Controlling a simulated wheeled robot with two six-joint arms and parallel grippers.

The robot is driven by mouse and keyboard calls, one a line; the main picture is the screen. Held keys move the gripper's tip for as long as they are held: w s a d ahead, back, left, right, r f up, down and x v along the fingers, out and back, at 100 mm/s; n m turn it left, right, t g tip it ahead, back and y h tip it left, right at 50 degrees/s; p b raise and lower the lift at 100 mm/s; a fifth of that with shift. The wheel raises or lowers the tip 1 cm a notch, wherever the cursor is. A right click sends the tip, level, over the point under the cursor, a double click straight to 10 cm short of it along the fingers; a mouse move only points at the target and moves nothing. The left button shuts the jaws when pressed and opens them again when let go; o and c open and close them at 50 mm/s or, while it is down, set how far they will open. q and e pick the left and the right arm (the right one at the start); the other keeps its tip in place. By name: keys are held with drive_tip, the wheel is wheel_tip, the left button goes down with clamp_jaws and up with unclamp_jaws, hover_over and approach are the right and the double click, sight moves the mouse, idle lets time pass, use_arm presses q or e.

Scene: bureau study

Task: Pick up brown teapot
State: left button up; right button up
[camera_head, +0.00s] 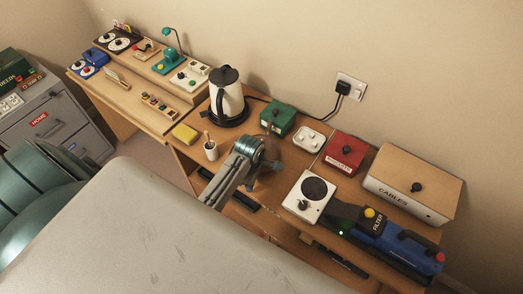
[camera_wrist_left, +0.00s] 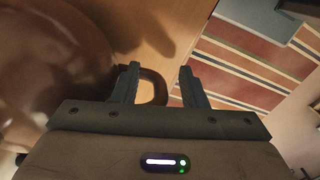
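The brown teapot (camera_wrist_left: 55,65) fills the left side of the left wrist view, with a glossy rounded body and a brown loop handle (camera_wrist_left: 153,88). In the head view it is mostly hidden behind my left arm on the desk. My left gripper (camera_wrist_left: 160,76) is open. The handle shows between its two fingers, nearer the left one. I cannot tell whether either finger touches it. The wrist of my left arm also shows in the head view (camera_head: 247,155), over the desk. My right gripper is in neither view.
The desk (camera_head: 187,151) holds a kettle (camera_head: 228,100), a white cup (camera_head: 210,151), a green box (camera_head: 277,119), a red box (camera_head: 345,152), a white hotplate (camera_head: 307,197) and a cables box (camera_head: 413,185). A striped rug (camera_wrist_left: 245,65) lies below.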

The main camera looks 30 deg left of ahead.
use_arm(q)
drive_tip(key=shift+f, duration=0.5)
clamp_jaws()
drive_tip(key=shift+s, duration=0.1)
